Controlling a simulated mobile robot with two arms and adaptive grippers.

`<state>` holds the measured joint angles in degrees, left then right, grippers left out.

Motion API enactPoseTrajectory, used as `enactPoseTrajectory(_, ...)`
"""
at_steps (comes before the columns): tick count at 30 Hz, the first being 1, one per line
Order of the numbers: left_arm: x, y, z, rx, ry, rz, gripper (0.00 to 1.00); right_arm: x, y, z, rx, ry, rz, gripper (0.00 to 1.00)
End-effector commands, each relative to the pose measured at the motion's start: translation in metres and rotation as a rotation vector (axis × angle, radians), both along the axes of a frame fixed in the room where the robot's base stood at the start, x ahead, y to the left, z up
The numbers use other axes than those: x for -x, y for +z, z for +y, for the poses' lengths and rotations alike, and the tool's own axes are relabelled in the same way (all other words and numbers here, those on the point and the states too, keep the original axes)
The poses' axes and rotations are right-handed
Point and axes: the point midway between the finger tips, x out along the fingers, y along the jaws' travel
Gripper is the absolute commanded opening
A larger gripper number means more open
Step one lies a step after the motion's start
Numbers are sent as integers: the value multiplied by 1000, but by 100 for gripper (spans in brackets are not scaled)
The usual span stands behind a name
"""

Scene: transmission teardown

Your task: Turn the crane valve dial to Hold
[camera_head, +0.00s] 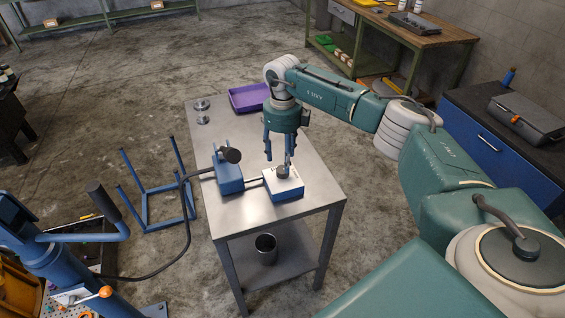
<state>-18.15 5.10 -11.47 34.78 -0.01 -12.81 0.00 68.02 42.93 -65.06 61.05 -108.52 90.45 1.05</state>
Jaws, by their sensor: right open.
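The crane valve box (284,190) is a small blue box with a white top on the steel table. Its dark round dial (283,170) sits on the white top; the markings are too small to read, so I cannot tell its setting. My right gripper (277,161) points down over the table with its fingers apart. One finger is close beside the dial; I cannot tell whether it touches. A blue pump block (229,178) with a dark knob stands to the left, linked to the valve box by a short rod or hose. My left gripper is not in view.
The steel table (320,188) also holds a purple tray (249,98) and small metal parts (202,108). A blue crane (60,260) with a black hose is at left, near a blue frame stand (150,205).

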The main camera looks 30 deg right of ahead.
Motion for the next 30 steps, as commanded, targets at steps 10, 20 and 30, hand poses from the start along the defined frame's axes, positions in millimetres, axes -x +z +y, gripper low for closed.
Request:
enactPoseTrajectory(10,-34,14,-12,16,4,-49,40,0,-43,1,0,1,0,51)
enactPoseTrajectory(20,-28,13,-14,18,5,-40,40,0,-47,1,0,0,-1,49)
enactPoseTrajectory(30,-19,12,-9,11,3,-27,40,-1,-46,1,0,1,-2,6)
